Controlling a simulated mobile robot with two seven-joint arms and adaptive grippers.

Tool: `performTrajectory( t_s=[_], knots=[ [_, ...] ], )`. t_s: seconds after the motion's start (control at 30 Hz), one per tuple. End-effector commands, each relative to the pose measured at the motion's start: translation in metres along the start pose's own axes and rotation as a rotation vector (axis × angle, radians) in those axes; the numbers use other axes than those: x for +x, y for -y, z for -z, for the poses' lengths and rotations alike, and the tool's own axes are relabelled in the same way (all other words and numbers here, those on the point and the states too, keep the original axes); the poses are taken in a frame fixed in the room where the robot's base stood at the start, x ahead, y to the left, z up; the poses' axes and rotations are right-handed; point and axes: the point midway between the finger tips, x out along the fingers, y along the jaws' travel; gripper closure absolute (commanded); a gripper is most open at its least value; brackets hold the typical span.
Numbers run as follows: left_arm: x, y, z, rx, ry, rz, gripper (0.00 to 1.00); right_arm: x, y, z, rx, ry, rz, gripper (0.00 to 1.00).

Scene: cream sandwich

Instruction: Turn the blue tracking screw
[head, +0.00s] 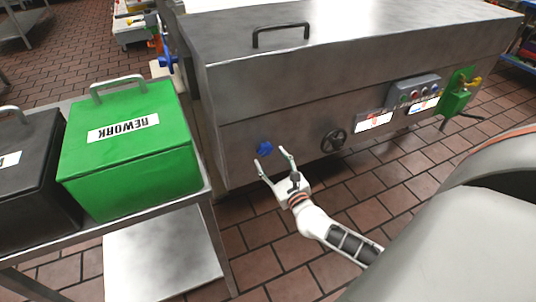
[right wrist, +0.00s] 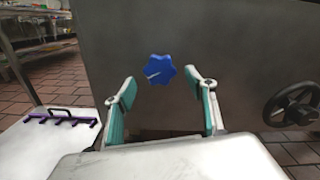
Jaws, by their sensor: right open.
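The blue tracking screw (head: 265,148) is a small lobed knob on the front panel of the large grey machine (head: 240,110). My right gripper (head: 271,157) is open and empty just in front of it, at its lower right in the head view. In the right wrist view the blue screw (right wrist: 160,69) shows beyond and between the two spread fingertips (right wrist: 164,88), a little above them. A pale line marks its face. The fingers look apart from the screw. My left gripper is in neither view.
A black handwheel (head: 333,140) sits on the panel right of the screw, with a button box (head: 415,88) farther right. A green REWORK box (head: 130,160) and a black box (head: 35,180) stand on a metal table at left. Tiled floor lies below the machine.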

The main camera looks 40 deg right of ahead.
Motion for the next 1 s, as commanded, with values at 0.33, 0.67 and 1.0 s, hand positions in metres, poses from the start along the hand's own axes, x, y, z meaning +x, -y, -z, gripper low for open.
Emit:
performTrajectory(
  t_s=[0.33, 0.67, 1.0],
  knots=[
    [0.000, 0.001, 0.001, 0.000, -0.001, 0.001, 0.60, -0.067, 0.000, 0.001, -0.002, -0.001, -0.001, 0.44],
    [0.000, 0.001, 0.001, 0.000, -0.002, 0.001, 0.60, -0.085, 0.000, -0.001, 0.000, 0.001, 0.000, 0.44],
    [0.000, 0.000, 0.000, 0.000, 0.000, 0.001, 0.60, -0.082, -0.004, -0.001, -0.050, 0.001, -0.005, 0.44]
  ],
)
